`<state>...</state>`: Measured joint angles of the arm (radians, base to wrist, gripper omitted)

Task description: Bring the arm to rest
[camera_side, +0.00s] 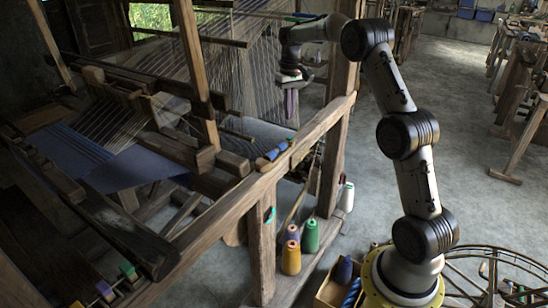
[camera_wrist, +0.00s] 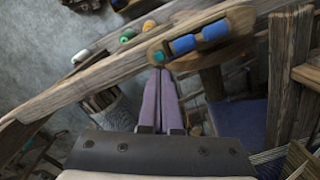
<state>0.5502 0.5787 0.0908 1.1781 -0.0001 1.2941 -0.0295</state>
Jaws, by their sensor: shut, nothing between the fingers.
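My gripper (camera_side: 291,116) hangs at the end of my bent arm in the side view, pointing down in front of the warp threads of the wooden handloom (camera_side: 318,128). Its two long purple fingers lie together in the wrist view (camera_wrist: 161,72), shut with nothing between them. In the side view the gripper is above and apart from the loom's side beam. A wooden holder with blue spools (camera_side: 277,150) rests on that beam; it also shows in the wrist view (camera_wrist: 238,22), close beyond the fingertips in the picture.
Yellow (camera_side: 291,257), green (camera_side: 311,236) and white (camera_side: 347,197) yarn cones stand low beside the loom. A cardboard box (camera_side: 328,291) with blue yarn sits by my base. A round wooden frame (camera_side: 492,252) lies at the right. Grey floor (camera_side: 470,130) is clear behind my arm.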

